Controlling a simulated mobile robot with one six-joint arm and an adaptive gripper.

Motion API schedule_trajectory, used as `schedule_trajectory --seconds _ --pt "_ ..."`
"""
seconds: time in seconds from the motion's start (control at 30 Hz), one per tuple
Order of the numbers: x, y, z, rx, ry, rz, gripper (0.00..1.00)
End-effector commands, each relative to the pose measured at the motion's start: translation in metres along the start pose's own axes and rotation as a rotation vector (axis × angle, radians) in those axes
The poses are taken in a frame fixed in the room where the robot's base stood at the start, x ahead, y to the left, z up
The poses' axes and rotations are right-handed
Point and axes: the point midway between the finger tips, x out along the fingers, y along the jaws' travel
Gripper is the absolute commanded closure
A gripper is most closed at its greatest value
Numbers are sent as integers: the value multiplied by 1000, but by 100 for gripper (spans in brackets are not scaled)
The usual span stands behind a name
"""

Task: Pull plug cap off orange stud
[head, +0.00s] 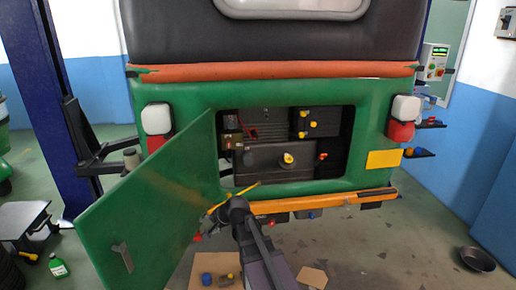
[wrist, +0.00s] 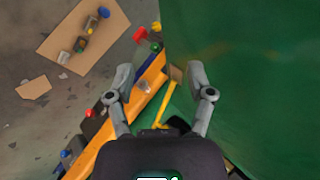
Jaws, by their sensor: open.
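In the head view the open rear bay of the green rickshaw holds a dark engine unit. A small orange stud-like piece (head: 323,156) sits on its right side; I cannot tell whether a cap covers it. A yellow cap (head: 288,159) is on the middle of the unit, and yellow knobs (head: 303,124) are above it. My gripper (wrist: 162,76) is open with nothing held between its fingers. In the head view it is low in front of the bay, below and left of the orange piece, largely hidden by my arm. The wrist view does not show the orange piece.
The green door (head: 150,210) hangs open at the left, close beside my gripper in the wrist view. A yellow rod (wrist: 166,112) lies near the fingers. The orange bumper (head: 320,202) runs below the bay. Cardboard with small parts (wrist: 82,40) lies on the floor.

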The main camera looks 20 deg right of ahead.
Motion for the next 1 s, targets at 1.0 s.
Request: schedule_trajectory --seconds 1.0 --pt "-118 -52 -342 1859 176 -1333 31"
